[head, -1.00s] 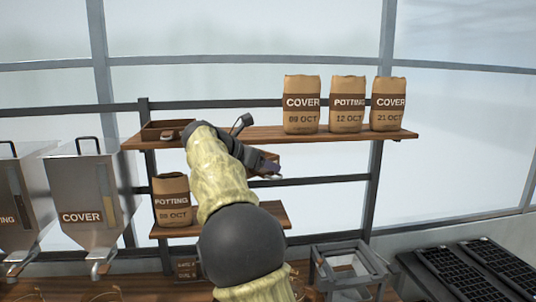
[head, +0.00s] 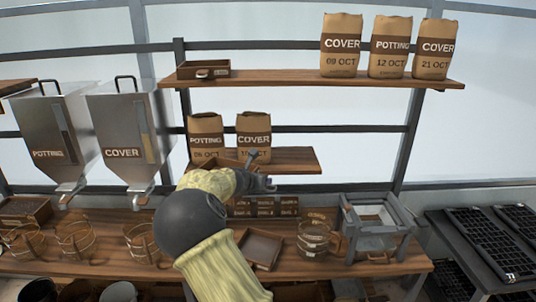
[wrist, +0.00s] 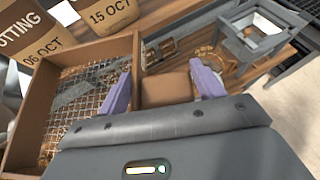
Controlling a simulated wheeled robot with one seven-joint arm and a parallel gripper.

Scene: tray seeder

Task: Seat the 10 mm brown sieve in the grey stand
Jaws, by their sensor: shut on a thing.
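My gripper (wrist: 162,88) is shut on the brown grip of a brown wooden sieve (wrist: 137,72). The sieve's coarse wire mesh fills the left of the wrist view, and bits of brown material show through it. No size mark on it is readable. In the head view my gripper (head: 262,184) is at the lower shelf's front edge, and my arm hides most of the sieve. The grey stand (head: 408,228) is an open frame on the right of the bench, to the right of my gripper and apart from the sieve. It also shows at upper right in the wrist view (wrist: 262,46).
Another brown sieve (head: 203,70) lies on the upper shelf (head: 285,85). The lower shelf (head: 300,160) holds two bags (head: 254,135). Two steel hoppers (head: 122,135) are at left.

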